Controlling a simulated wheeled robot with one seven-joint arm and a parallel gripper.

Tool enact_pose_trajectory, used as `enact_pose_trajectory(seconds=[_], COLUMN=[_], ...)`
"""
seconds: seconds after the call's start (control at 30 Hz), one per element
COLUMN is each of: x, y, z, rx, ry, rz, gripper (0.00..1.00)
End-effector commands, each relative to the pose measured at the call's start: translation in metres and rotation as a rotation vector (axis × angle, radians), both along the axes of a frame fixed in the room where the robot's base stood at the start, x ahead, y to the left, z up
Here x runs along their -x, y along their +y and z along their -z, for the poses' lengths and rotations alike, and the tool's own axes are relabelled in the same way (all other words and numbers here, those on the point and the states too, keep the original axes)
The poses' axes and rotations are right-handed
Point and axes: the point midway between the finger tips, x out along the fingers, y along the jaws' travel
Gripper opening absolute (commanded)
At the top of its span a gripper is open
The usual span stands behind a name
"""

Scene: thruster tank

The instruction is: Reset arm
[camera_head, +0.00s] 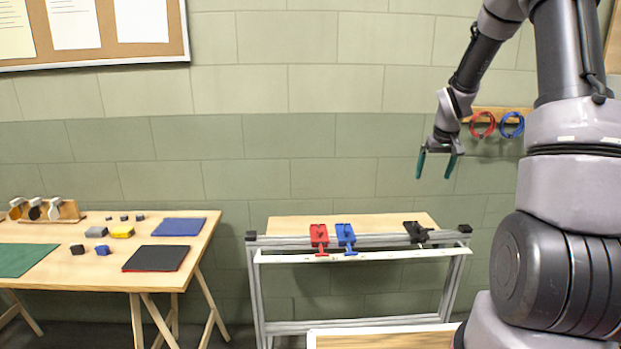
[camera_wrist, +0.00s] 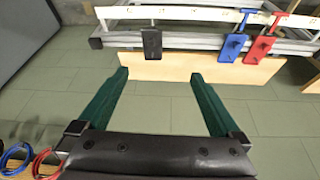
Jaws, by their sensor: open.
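My gripper (camera_head: 437,165) hangs in the air above the right end of the metal frame in the head view. Its two green fingers are spread apart with nothing between them. The wrist view also shows my gripper (camera_wrist: 158,100) open and empty, with the frame's wooden board beyond the fingertips. My arm reaches in from the right side of the head view, bent at a high elbow, with the gripper pointing down.
A metal frame (camera_head: 285,328) with a wooden board carries a red clamp (camera_head: 319,236), a blue clamp (camera_head: 346,236) and a black clamp (camera_head: 416,232). A wooden table (camera_head: 100,282) with blocks and mats stands left. Red (camera_head: 482,124) and blue rings (camera_head: 511,124) hang on the wall.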

Motion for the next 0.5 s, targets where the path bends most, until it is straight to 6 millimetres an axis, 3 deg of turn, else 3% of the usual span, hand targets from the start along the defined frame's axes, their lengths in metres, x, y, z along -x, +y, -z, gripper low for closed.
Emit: enact_pose_trajectory(seconds=[0.03, 0.2, 0.5], x=[0.012, 0.062, 0.171], y=[0.009, 0.039, 0.089], z=[-0.028, -0.098, -0.183], rx=[0.003, -0.021, -0.123], ry=[-0.020, -0.067, -0.155], rz=[0.012, 0.071, 0.163], gripper=[1.00, 1.00, 1.00])
